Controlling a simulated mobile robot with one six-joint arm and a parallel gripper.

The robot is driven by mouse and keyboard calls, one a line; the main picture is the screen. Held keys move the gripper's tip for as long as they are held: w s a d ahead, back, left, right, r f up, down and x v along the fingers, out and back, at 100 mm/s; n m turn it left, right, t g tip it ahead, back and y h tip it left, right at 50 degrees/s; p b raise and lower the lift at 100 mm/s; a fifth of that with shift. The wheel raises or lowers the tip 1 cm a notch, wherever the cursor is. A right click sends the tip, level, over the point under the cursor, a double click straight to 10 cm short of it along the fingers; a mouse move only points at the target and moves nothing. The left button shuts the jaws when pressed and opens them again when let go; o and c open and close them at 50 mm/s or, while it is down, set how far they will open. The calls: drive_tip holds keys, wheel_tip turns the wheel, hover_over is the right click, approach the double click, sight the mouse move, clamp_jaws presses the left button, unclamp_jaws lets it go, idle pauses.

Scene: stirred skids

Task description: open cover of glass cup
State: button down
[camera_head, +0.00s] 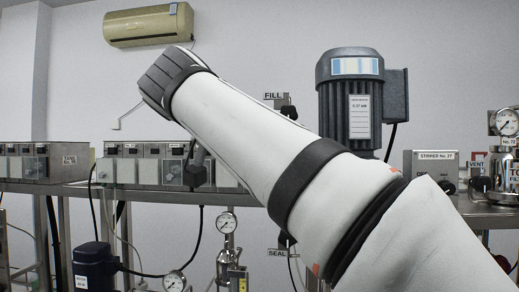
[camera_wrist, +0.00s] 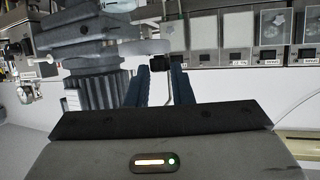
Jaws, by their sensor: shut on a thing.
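In the wrist view my gripper (camera_wrist: 160,68) has its two blue fingers shut on a small black knob (camera_wrist: 160,63). A pale, see-through disc (camera_wrist: 142,47), which looks like the glass cup's cover, lies right by the knob at the fingertips. The knob seems to belong to it, but the join is not clear. I cannot make out the cup's body, or whether the cover touches it.
A dark ribbed motor (camera_head: 350,95) stands close to the right of my arm. A stirrer box (camera_head: 431,165) and a pressure gauge (camera_head: 507,122) are farther right. Grey control boxes (camera_head: 120,165) line the shelf at left.

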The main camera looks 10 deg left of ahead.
drive_tip(key=shift+f, duration=0.15)
drive_tip(key=c, duration=1.3)
unclamp_jaws()
drive_tip(key=shift+w, duration=0.1)
drive_tip(key=shift+o, duration=0.2)
drive_tip(key=v, duration=0.8)
drive_tip(key=shift+b, duration=0.4)
drive_tip(key=shift+d, duration=0.1)
